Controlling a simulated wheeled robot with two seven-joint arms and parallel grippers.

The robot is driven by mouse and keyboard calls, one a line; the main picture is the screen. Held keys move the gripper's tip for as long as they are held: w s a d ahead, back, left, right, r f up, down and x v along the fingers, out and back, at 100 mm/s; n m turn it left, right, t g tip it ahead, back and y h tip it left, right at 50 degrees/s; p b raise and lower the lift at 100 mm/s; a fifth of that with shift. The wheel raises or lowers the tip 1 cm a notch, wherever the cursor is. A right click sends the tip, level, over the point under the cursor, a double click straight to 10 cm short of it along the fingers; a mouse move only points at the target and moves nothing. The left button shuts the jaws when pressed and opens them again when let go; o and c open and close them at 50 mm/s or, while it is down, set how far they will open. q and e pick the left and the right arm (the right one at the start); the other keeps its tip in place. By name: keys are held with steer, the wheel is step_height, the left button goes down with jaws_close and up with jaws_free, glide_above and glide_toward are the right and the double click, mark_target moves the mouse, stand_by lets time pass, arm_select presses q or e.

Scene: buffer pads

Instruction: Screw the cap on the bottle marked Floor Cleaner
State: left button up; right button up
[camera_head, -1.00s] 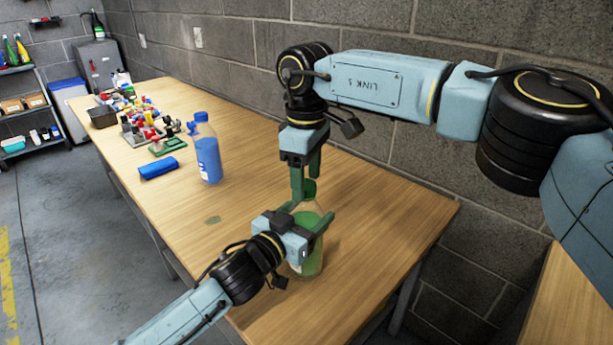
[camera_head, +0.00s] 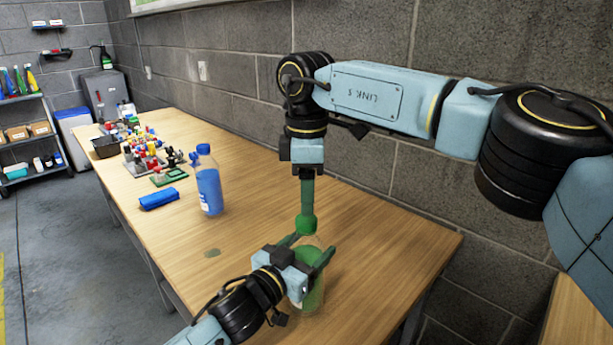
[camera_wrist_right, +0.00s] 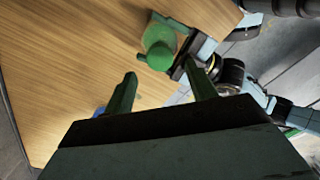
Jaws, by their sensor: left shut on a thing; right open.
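A clear bottle with green contents (camera_head: 312,292) stands upright near the table's front end. My left gripper (camera_head: 306,258) is shut around its upper part. A green cap (camera_head: 306,224) is at the bottle's top; it also shows in the right wrist view (camera_wrist_right: 158,48). How far it is screwed down cannot be told. My right gripper (camera_head: 307,208) points down above the cap, its fingers seen edge-on and overlapping. In the right wrist view it is open (camera_wrist_right: 160,82), with the cap beyond its fingertips. No marking is readable on the bottle.
Several small coloured parts and a dark bin (camera_head: 107,147) are at the far end. A block wall runs along the right. The table between is mostly clear.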

steer(key=n, duration=0.7)
steer(key=shift+r+n, duration=0.25)
steer(key=shift+n, duration=0.05)
steer(key=n, duration=0.7)
steer(key=shift+a+r, duration=0.1)
steer(key=shift+r, duration=0.15)
steer(key=n, duration=0.5)
steer(key=shift+r+n, duration=0.2)
steer(key=shift+n, duration=0.1)
steer(key=n, duration=0.3)
steer(key=shift+r+n, duration=0.1)
steer(key=shift+n, duration=0.2)
steer(key=n, duration=0.3)
steer(key=shift+r+n, duration=0.15)
steer(key=shift+n, duration=0.15)
steer(key=n, duration=0.5)
steer(key=shift+r, duration=0.15)
steer(key=n, duration=0.4)
steer(key=shift+r, duration=0.1)
steer(key=n, duration=0.3)
steer(key=shift+r, duration=0.1)
steer(key=n, duration=0.5)
steer(key=shift+r, duration=0.15)
